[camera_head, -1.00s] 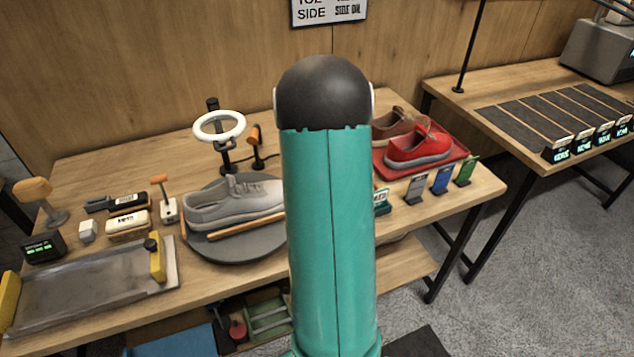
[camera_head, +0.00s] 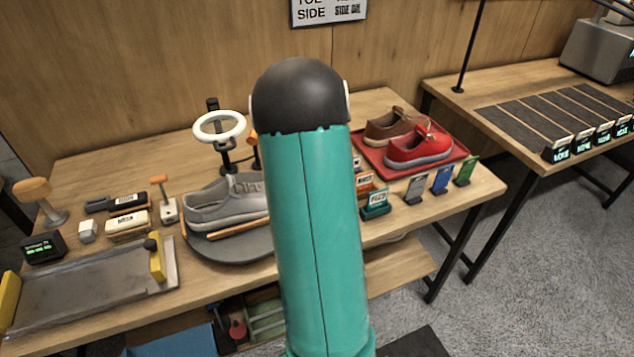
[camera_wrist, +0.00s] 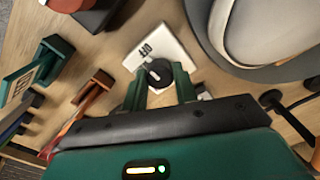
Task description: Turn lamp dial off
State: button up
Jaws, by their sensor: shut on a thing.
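The lamp dial (camera_wrist: 158,70) is a dark round knob on a white plate (camera_wrist: 146,47) with dark lettering, seen in the wrist view. My gripper (camera_wrist: 160,79) is over the plate, with its two green fingers on either side of the knob and shut on it. The fingers partly cover the knob, and its exact setting is hard to read. In the head view the ring lamp (camera_head: 219,126) stands at the back of the table. There my own arm hides the gripper and dial.
A grey shoe (camera_head: 228,199) lies on a dark round turntable (camera_head: 235,250), close to the dial in the wrist view. A teal card holder (camera_wrist: 54,58) and an orange one (camera_wrist: 93,88) stand left of my gripper. A red shoe (camera_head: 418,146) sits on a red tray (camera_head: 455,150).

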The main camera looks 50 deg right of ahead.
dwell(0.4)
jog(key=o, duration=1)
notch_tip(320, 180, up, 14)
jog(key=shift+f, duration=0.1)
